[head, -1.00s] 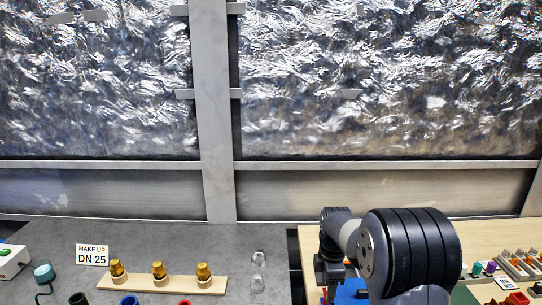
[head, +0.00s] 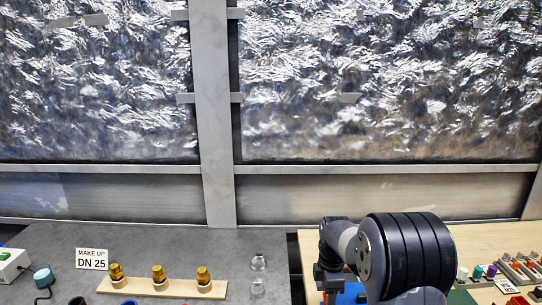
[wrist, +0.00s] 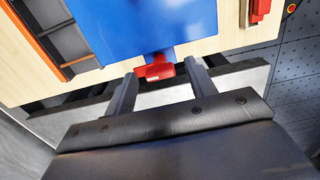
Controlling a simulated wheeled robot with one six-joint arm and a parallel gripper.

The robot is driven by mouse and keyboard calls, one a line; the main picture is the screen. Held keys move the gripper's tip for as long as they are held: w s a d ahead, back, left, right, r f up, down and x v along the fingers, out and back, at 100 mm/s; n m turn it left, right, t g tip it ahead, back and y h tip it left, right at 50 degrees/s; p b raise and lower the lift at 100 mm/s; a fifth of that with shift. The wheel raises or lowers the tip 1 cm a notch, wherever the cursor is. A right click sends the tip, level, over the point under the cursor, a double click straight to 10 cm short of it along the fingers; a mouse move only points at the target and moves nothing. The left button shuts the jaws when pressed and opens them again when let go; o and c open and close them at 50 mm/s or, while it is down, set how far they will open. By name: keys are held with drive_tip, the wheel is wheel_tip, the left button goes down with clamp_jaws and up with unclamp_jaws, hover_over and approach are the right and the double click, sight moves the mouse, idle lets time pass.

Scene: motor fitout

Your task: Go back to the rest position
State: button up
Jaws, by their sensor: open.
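My gripper (wrist: 160,90) is open in the wrist view, its two dark fingers apart. Between and just beyond the fingertips, a red block (wrist: 159,68) shows at the edge of a blue panel (wrist: 150,25) on the pale wooden table. I cannot tell how far the block is below the fingers; nothing is clearly held. In the head view my arm stands at the lower right over the wooden table (head: 480,238), and the gripper itself is hidden there.
A grey table (head: 180,240) at left holds a wooden strip (head: 140,287) with brass fittings, a "DN 25" sign (head: 92,259) and clear pieces (head: 258,262). Colored parts (head: 515,268) sit at the right. A framed window wall closes the back.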

drive_tip(key=shift+m, duration=1.2)
drive_tip(key=m, duration=0.7)
drive_tip(key=shift+p, duration=0.35)
drive_tip(key=m, duration=0.4)
drive_tip(key=shift+p, duration=0.3)
drive_tip(key=m+p, duration=0.1)
drive_tip(key=m, duration=0.3)
drive_tip(key=shift+m, duration=0.3)
drive_tip(key=shift+r, duration=0.4)
drive_tip(key=shift+r+b, duration=0.3)
drive_tip(key=shift+r, duration=0.65)
drive_tip(key=shift+s, duration=0.1)
